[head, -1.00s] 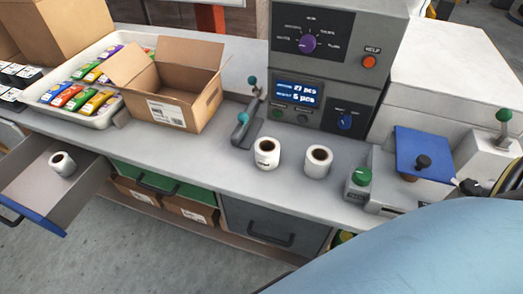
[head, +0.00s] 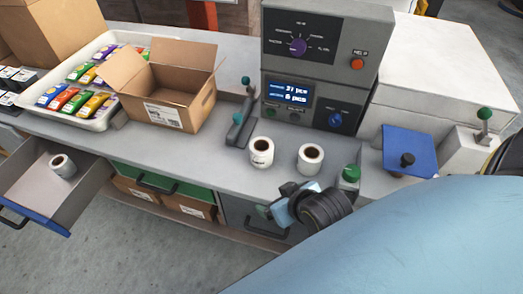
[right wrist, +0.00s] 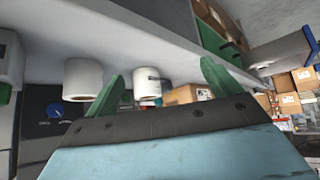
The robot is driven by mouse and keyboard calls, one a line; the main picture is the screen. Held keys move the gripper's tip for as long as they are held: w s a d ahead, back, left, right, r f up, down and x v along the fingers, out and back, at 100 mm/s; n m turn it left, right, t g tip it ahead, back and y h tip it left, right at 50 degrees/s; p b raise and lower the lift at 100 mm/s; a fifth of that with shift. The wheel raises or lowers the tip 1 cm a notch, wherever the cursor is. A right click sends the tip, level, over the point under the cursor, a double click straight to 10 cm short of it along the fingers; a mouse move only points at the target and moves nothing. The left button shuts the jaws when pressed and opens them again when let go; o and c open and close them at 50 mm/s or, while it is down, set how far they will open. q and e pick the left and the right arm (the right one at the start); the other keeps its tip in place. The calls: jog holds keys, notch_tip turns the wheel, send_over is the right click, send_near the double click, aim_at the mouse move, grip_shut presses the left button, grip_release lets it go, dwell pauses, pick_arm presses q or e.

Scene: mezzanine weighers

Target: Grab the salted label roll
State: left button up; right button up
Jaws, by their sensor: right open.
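Two white label rolls stand upright on the grey counter. The left one (head: 262,153) has small dark print on its side, which I cannot read; it also shows in the right wrist view (right wrist: 148,84). The right one (head: 310,158) shows no print here and also appears in the right wrist view (right wrist: 83,78). A third roll (head: 62,166) sits in the open drawer at left. I cannot tell by print which is salted. My right gripper (head: 278,199) is open and empty at the counter's front edge, in front of the two rolls and apart from them. My left gripper is out of view.
A weigher (head: 320,65) with knobs and a lit display stands behind the rolls. A small lever stand (head: 241,125) is left of them, a green button (head: 351,173) right. An open carton (head: 172,105) and a tray (head: 103,118) of coloured packets are further left.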

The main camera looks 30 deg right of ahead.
aim_at(264, 153)
jog(key=w+t, duration=0.1)
jog(key=w+d+m+t+h, duration=0.1)
jog(key=w, duration=0.1)
jog(key=w+d+r+t, duration=0.1)
jog(key=w, duration=0.1)
jog(key=shift+d+m+t, duration=0.2)
jog(key=shift+m+t, duration=0.1)
jog(key=shift+m, duration=0.1)
jog(key=shift+m+t+h, duration=0.3)
jog(key=shift+t+h, duration=0.4)
jog(key=shift+t, duration=0.2)
jog(key=x, duration=0.9)
jog(key=d+b+x, duration=0.1)
jog(key=x, duration=0.4)
jog(key=shift+w+r, duration=0.2)
jog(key=shift+r, duration=0.1)
jog(key=c, duration=1.1)
